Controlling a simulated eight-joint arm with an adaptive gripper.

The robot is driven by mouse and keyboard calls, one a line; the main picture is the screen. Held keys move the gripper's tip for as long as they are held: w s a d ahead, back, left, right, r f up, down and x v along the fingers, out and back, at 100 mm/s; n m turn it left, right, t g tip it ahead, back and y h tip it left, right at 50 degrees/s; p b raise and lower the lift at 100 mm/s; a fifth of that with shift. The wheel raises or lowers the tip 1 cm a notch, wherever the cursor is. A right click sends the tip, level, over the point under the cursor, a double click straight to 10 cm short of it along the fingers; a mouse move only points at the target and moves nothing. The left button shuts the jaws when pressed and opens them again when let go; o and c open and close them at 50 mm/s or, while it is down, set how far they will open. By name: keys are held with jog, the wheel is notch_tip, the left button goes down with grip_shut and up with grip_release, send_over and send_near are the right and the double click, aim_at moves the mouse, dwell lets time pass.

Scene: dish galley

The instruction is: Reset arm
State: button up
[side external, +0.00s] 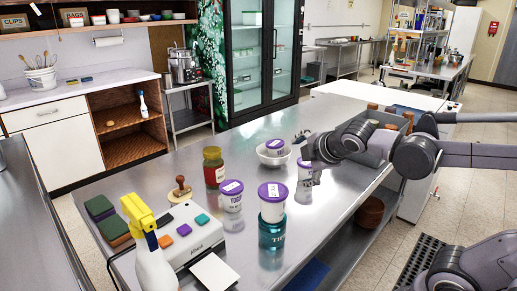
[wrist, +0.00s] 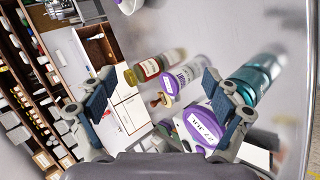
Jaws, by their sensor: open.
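My gripper (side external: 308,158) is above the steel counter (side external: 330,225), near the purple-lidded tubs. In the wrist view my gripper (wrist: 160,98) has its two fingers spread wide with nothing held between them. A white tub (side external: 304,171) stands just below or behind the gripper, partly hidden. Another tub (side external: 275,147) sits in a white bowl (side external: 262,155). A tub (side external: 232,196) stands beside a red jar (side external: 213,168). One more tub (side external: 272,208) rests on a teal canister (side external: 272,236). A purple-lidded tub (wrist: 205,122) shows near one finger in the wrist view.
A spray bottle (side external: 153,262), a white device (side external: 185,240) with colored blocks and a wooden-handled stamp (side external: 180,190) occupy the counter's front left. Green sponges (side external: 108,220) lie at the left edge. A grey bin (side external: 390,121) stands behind my arm. The front right counter is clear.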

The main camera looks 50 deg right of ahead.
jog(key=s+a+f+m+g+y, duration=0.2)
jog(key=s+a+f+m+y, duration=0.2)
jog(key=s+a+f+m, duration=0.3)
jog(key=m, duration=0.5)
jog(key=shift+s+a, duration=0.25)
jog(key=shift+s, duration=0.15)
